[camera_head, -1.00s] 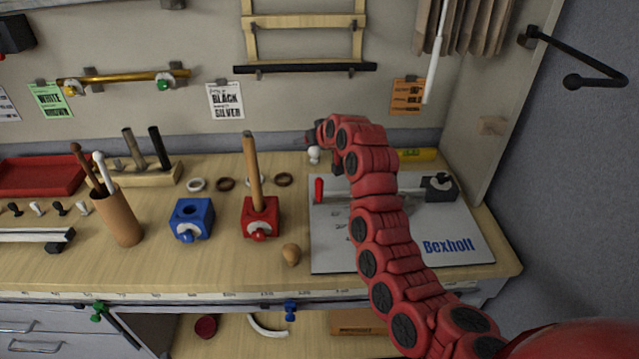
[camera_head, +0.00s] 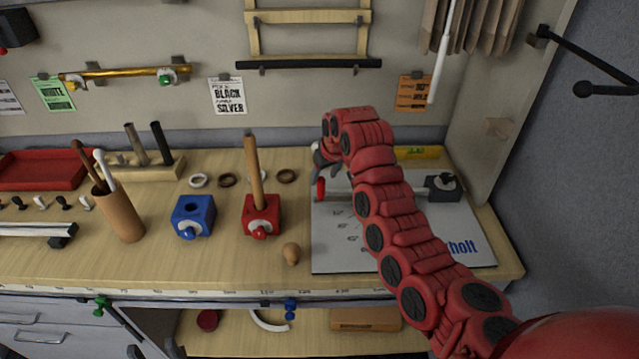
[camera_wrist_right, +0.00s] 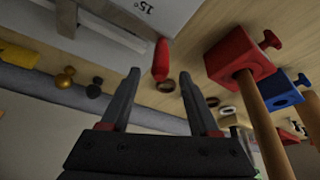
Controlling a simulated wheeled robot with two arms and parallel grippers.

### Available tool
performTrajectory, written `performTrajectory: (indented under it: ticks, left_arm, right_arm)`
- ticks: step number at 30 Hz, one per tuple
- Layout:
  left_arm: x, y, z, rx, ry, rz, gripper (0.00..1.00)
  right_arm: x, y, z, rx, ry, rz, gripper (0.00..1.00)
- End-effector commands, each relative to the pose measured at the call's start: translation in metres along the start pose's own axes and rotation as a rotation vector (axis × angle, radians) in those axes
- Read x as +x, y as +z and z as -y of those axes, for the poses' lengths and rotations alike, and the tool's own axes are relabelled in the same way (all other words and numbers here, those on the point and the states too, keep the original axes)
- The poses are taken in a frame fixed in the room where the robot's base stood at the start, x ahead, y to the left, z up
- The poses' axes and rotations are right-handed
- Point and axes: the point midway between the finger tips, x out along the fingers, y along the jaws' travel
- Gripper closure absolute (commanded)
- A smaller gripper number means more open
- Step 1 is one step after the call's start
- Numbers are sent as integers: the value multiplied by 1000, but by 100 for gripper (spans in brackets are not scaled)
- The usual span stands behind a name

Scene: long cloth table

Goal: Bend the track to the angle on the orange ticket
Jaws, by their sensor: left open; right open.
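The orange ticket (camera_head: 414,92) hangs on the back wall at the right; its angle is too small to read. The track (camera_head: 408,196) lies across the white angle board (camera_head: 338,258), mostly hidden behind my right arm. A red handle (camera_head: 320,188) stands at its left end; a black block (camera_head: 443,187) is at its right end. My right gripper (camera_head: 323,163) is just behind the red handle. In the right wrist view my gripper (camera_wrist_right: 159,73) is open, with the red handle (camera_wrist_right: 161,58) showing between its fingertips, not gripped. My left gripper (camera_head: 154,350) barely shows at the bottom edge, fingers apart.
A red block with a tall wooden rod (camera_head: 254,172) and a blue block (camera_head: 193,217) stand left of the board. A small wooden knob (camera_head: 291,253) lies near its left edge. A yellow level (camera_head: 417,153) lies behind it.

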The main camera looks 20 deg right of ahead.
Motion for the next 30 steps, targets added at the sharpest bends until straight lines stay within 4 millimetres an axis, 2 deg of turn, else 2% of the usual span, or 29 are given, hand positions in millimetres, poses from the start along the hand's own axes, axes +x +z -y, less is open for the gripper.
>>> performTrajectory:
  ticks: [3, 12, 15, 21, 30]
  left_arm:
    - [11, -2, 0, 0, 0, 1, 50]
    - [20, -3, 1, 0, 0, 0, 50]
    - [21, -4, 1, 0, 0, 0, 50]
    - [22, -4, 1, 0, 0, 0, 50]
    - [22, -4, 1, 0, 0, 0, 50]
  right_arm:
    - [19, 0, 0, -1, 0, 3, 38]
    - [60, -1, 0, -5, 2, 3, 38]
    - [69, -1, 0, -4, 2, 2, 38]
    - [78, 0, 0, -1, 1, -1, 38]
    - [79, -1, 0, 0, 1, -2, 40]
